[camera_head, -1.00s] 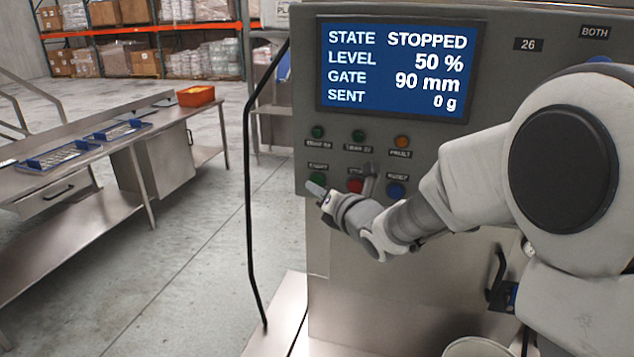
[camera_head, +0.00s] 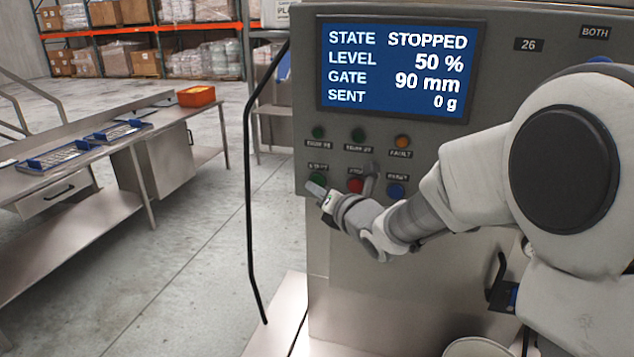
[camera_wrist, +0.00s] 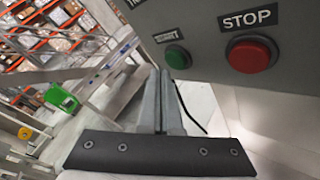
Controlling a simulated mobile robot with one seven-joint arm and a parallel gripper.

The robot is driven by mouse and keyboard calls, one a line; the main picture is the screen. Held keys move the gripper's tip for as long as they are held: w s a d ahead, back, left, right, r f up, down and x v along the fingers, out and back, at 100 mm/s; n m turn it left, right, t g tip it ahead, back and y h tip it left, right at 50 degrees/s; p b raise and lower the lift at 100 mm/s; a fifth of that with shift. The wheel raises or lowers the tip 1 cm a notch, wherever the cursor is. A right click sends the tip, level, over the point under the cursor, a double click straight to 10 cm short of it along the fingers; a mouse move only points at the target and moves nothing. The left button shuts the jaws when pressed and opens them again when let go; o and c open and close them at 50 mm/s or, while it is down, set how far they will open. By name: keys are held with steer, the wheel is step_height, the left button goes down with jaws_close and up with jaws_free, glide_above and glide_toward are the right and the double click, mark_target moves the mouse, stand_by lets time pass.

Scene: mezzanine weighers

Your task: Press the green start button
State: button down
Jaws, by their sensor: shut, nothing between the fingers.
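The green start button (camera_head: 317,179) sits on the grey control panel (camera_head: 300,100), at the left of the lower button row. In the wrist view the green button (camera_wrist: 178,57) is under a START label. The red stop button (camera_head: 355,185) is to its right, and it is large in the wrist view (camera_wrist: 252,54). My gripper (camera_head: 317,189) is shut and empty, its tip just below the green button in the head view. In the wrist view its fingers (camera_wrist: 163,75) point up just left of the button. Whether they touch it I cannot tell. The screen (camera_head: 398,68) reads STOPPED.
A blue button (camera_head: 396,191) is right of the red one. Two small green lamps and an orange lamp (camera_head: 402,141) are above. A black cable (camera_head: 248,200) hangs at the panel's left. A steel bench (camera_head: 80,165) with blue trays stands further left across open floor.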

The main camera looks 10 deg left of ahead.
steer(key=shift+w, duration=0.15)
stand_by(0.6)
steer(key=shift+w+d+b, duration=0.1)
steer(key=shift+w+b, duration=0.2)
steer(key=shift+b, duration=0.3)
steer(key=shift+w, duration=0.4)
stand_by(0.3)
steer(key=shift+s+b, duration=0.1)
steer(key=shift+b, duration=0.35)
steer(key=shift+s+b, duration=0.75)
steer(key=s+b, duration=0.2)
steer(key=s, duration=0.1)
steer(key=s+b, duration=0.2)
steer(key=shift+a, duration=0.4)
